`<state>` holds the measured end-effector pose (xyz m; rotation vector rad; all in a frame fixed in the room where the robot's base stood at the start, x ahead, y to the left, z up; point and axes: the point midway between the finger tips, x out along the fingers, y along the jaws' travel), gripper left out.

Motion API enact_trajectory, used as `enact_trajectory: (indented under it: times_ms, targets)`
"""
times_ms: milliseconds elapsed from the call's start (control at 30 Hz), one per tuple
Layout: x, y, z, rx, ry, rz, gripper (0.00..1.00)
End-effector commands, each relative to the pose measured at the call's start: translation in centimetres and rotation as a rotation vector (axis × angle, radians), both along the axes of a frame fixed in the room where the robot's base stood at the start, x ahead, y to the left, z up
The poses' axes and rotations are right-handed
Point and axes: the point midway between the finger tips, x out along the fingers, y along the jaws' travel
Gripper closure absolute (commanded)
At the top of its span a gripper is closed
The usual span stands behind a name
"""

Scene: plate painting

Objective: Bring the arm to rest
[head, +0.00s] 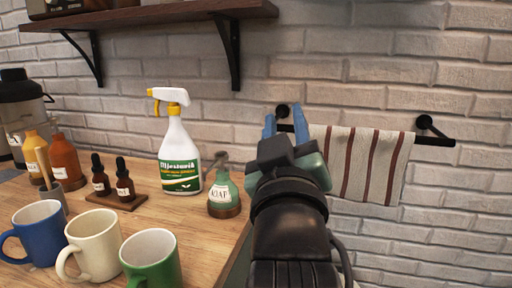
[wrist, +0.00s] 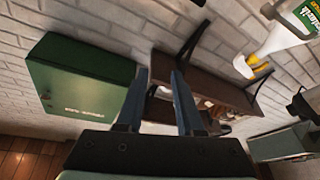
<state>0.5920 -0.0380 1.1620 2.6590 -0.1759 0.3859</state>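My gripper (head: 284,122) is raised in front of the brick wall, just right of the wooden counter in the head view. Its two blue fingers point up and stand apart with nothing between them. In the wrist view my gripper (wrist: 158,75) also shows open and empty, with a wall shelf (wrist: 215,85) behind the fingers. My arm comes up from the bottom of the head view and hides part of the wall and the rail.
A striped towel (head: 360,165) hangs on a black rail (head: 436,138) right of my gripper. A green soap bottle (head: 224,194) and a spray bottle (head: 180,155) stand on the counter (head: 150,210) to the left. Blue, cream (head: 94,245) and green mugs stand in front.

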Motion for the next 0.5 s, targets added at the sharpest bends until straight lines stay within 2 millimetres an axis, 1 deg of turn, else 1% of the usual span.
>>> enact_trajectory:
  times_ms: [33, 67, 100, 167, 200, 267, 300, 333, 500]
  targets:
    - [-2.5, 1.0, 2.7, 0.065, -0.101, 0.041, 0.64]
    - [-4.0, 1.5, 4.1, 0.106, -0.158, 0.067, 0.64]
    - [-6.0, 2.0, 5.9, 0.159, -0.232, 0.105, 0.64]
    - [-9.2, 2.8, 8.3, 0.233, -0.337, 0.168, 0.64]
    - [-11.4, 3.2, 9.7, 0.28, -0.404, 0.211, 0.64]
    - [-14.8, 3.8, 11.6, 0.346, -0.5, 0.283, 0.64]
    - [-16.1, 4.0, 13.3, 0.375, -0.537, 0.313, 0.64]
    - [-15.5, 3.9, 14.8, 0.37, -0.525, 0.304, 0.64]
    - [-15.3, 3.8, 19.8, 0.367, -0.519, 0.3, 0.64]
